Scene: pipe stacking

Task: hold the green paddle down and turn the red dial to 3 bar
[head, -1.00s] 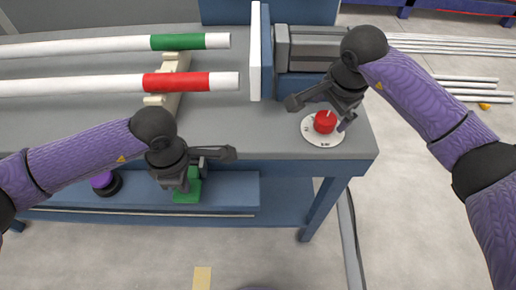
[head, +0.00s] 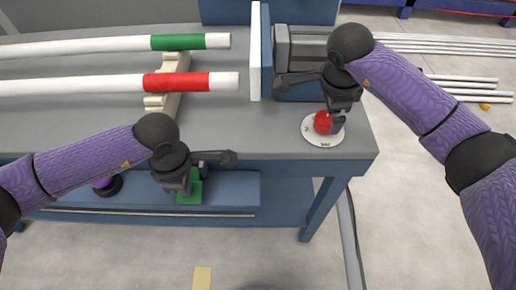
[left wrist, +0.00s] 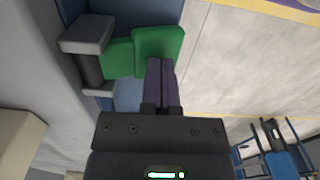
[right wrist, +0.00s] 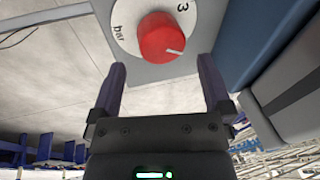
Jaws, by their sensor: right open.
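The green paddle (head: 191,195) is at the table's lower shelf in the head view and fills the top of the left wrist view (left wrist: 158,48). My left gripper (left wrist: 160,62) is shut, its fingertips against or just over the paddle; contact is not clear. The red dial (head: 322,121) sits on a round white scale plate (head: 313,136) at the table's right corner. My right gripper (right wrist: 161,62) is open, with the dial (right wrist: 162,37) ahead between its fingertips, which appear short of it. The dial's white pointer faces lower right in the right wrist view, away from the printed 3.
A white pipe with a green band (head: 178,42) and one with a red band (head: 178,82) lie over a cream support (head: 172,72) at left. A white upright board (head: 255,55) and grey block (head: 305,45) stand behind the dial. A purple knob (head: 102,183) is left of the paddle.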

